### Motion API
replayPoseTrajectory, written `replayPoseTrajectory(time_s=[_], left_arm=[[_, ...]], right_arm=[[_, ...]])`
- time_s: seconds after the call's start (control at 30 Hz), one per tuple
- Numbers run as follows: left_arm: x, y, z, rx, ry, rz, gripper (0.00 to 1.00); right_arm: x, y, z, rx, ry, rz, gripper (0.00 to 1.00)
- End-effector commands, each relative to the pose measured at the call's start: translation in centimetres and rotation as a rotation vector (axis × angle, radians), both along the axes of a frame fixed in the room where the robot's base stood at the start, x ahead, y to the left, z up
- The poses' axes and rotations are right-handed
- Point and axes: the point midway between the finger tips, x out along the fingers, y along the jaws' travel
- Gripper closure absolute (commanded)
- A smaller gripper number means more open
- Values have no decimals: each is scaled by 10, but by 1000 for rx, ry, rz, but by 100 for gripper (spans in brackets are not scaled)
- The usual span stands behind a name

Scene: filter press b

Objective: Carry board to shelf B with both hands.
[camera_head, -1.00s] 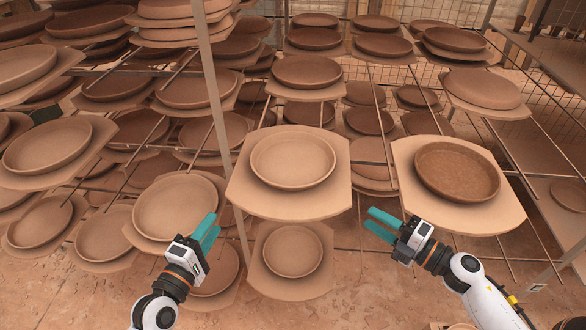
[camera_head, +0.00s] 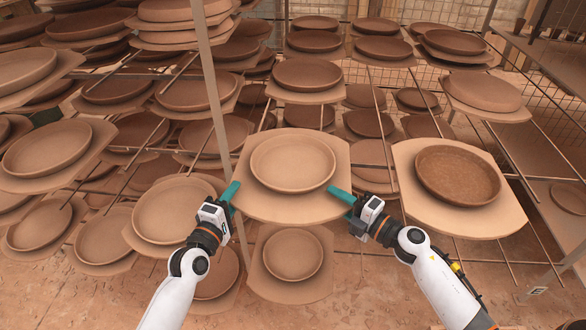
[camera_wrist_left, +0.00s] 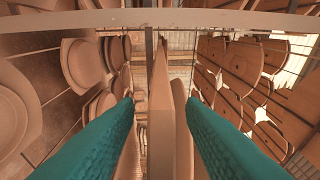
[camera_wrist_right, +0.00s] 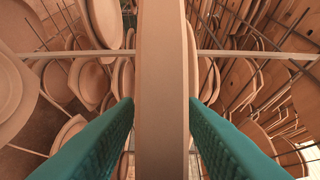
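A tan board (camera_head: 290,208) carrying a round clay dish (camera_head: 292,162) rests on the rack in the middle of the head view. My left gripper (camera_head: 232,192) is at the board's left edge and my right gripper (camera_head: 342,195) at its right edge. In the left wrist view the board's edge (camera_wrist_left: 163,110) stands between the open fingers, with a gap on the left side. In the right wrist view the board's edge (camera_wrist_right: 163,100) is between the open fingers, close to the right finger. Contact cannot be made out. No shelf marking for B is readable.
A board with a darker dish (camera_head: 458,175) is close on the right. Another boarded dish (camera_head: 290,252) sits lower, below the middle one. A rack post (camera_head: 212,80) rises just left of the board. Loaded shelves fill the left and back.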

Motion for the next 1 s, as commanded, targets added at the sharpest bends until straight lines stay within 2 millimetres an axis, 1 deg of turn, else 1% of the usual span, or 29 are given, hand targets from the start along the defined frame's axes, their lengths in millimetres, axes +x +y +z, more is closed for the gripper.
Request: replayPoseTrajectory(time_s=[0.13, 0.4, 0.47, 0.63, 1.0], left_arm=[[7, -2, 0, -1, 0, 0, 64], [7, -2, 0, -1, 0, 0, 64], [7, -2, 0, 0, 0, 0, 72], [7, -2, 0, 0, 0, 0, 100], [7, -2, 0, 0, 1, 0, 100]], right_arm=[[5, 5, 0, 0, 0, 0, 64], [5, 6, 0, 0, 0, 0, 64], [5, 6, 0, 0, 0, 0, 72], [5, 6, 0, 0, 0, 0, 100], [5, 6, 0, 0, 1, 0, 100]])
